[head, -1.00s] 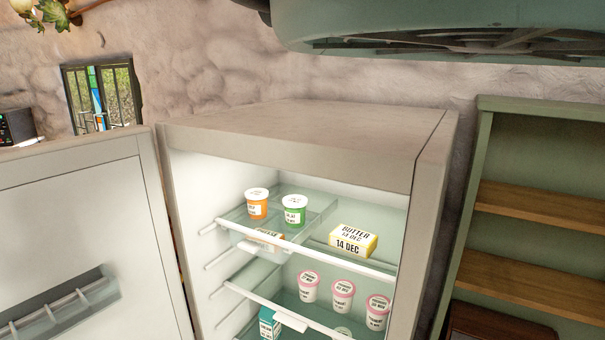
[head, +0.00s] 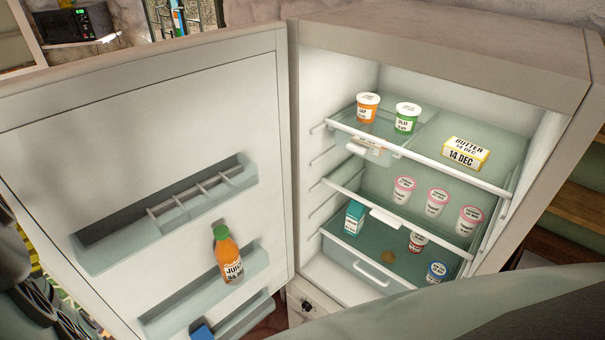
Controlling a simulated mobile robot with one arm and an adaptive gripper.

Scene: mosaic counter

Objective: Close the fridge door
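The fridge (head: 440,45) stands at the centre right of the head view with its inside exposed. Its door (head: 170,110) is swung wide open to the left, hinged at the fridge's left edge, with its inner face and shelves toward me. An orange juice bottle (head: 229,258) stands in a door shelf. The door's outer face and handle are hidden. My gripper is not in view.
Inside the fridge are tubs (head: 407,117), a butter pack (head: 465,153) and a teal carton (head: 354,218). A microwave (head: 75,25) is at the back left. Wooden shelves (head: 577,210) stand at the right. Dark, unclear items are at the lower left.

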